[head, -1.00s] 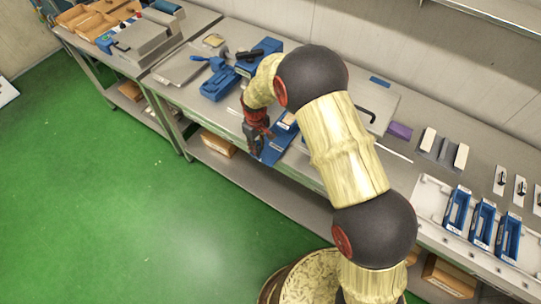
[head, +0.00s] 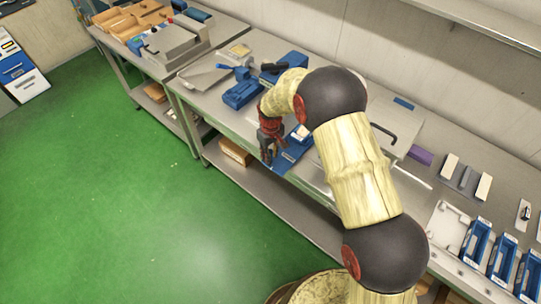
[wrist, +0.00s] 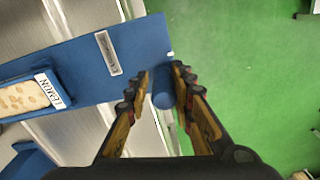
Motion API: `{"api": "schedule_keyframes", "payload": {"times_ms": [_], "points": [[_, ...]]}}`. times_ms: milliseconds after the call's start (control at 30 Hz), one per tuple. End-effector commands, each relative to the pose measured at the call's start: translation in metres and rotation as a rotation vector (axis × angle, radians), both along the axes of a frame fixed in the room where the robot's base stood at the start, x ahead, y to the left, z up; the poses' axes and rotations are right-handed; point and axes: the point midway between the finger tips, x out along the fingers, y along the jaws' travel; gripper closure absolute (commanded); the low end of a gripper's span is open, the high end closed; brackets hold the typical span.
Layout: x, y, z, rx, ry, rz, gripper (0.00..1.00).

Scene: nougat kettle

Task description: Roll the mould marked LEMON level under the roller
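The mould marked LEMON (wrist: 22,98) is a blue frame holding a pale, nut-flecked slab, at the left of the wrist view, its tag (wrist: 49,89) readable. It lies beside or on a flat blue plate (wrist: 75,65) bearing a pale label. At the plate's right end a short blue cylinder (wrist: 163,92) sits between the fingers of my gripper (wrist: 162,72). The fingers stand apart around it; firm contact is not clear. In the head view my gripper (head: 268,156) is at the bench's front edge, beside the blue plate (head: 290,153). I cannot pick out the roller with certainty.
Blue equipment (head: 242,92) stands on the bench (head: 210,103) left of my arm. A purple block (head: 421,156) lies behind. The green floor (head: 120,200) in front is clear.

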Motion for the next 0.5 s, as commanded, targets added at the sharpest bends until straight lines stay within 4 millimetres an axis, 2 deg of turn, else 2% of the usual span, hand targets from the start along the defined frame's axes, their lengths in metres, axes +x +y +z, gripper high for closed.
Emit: {"api": "schedule_keyframes", "payload": {"times_ms": [500], "points": [[-0.0041, 0.0025, 0.0016, 0.0, 0.007, 0.002, 0.62]]}}
